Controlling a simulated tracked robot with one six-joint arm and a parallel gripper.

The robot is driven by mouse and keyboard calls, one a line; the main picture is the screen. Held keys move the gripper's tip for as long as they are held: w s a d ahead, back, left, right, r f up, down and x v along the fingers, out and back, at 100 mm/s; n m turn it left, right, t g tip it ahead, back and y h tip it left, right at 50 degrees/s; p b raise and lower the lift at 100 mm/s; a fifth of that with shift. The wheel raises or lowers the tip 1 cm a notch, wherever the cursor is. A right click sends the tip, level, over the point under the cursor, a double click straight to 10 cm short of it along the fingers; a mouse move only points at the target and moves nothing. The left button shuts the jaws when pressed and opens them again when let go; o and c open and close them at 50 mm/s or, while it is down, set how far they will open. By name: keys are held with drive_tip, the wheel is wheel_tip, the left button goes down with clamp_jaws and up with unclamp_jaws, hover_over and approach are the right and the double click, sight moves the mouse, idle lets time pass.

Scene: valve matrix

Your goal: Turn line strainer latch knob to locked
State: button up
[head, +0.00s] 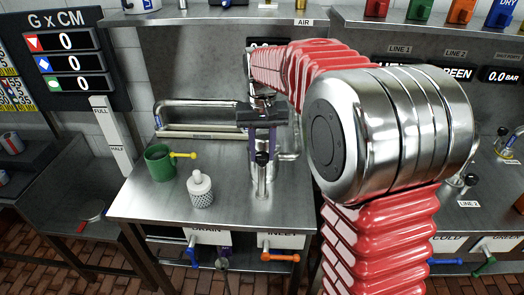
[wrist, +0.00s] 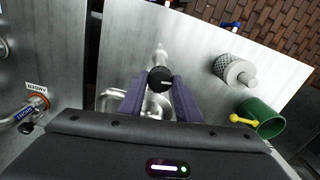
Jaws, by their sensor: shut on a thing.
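The line strainer latch knob (head: 262,158) is a small black knob on top of a steel post (head: 262,182) on the steel bench. My gripper (head: 262,150) points down at it, with one purple finger on each side. In the wrist view the black knob (wrist: 161,79) sits between the two fingertips (wrist: 160,84), and my gripper is shut on it. A light mark shows on the knob's top; its locked or unlocked state cannot be read. My arm hides part of the bench to the right.
A white perforated strainer basket (head: 200,190) and a green cup (head: 159,162) with a yellow handle stand left of the post. Pipes (head: 200,115) run behind. Blue (head: 190,242) and orange (head: 280,257) valve handles are below the bench's front edge. The bench's front left is clear.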

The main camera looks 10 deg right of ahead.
sight(262, 155)
drive_tip(key=shift+m, duration=0.9)
drive_tip(key=o, duration=0.8)
drive_tip(key=shift+r, duration=0.15)
wheel_tip(262, 155, up, 14)
drive_tip(key=shift+f, duration=0.25)
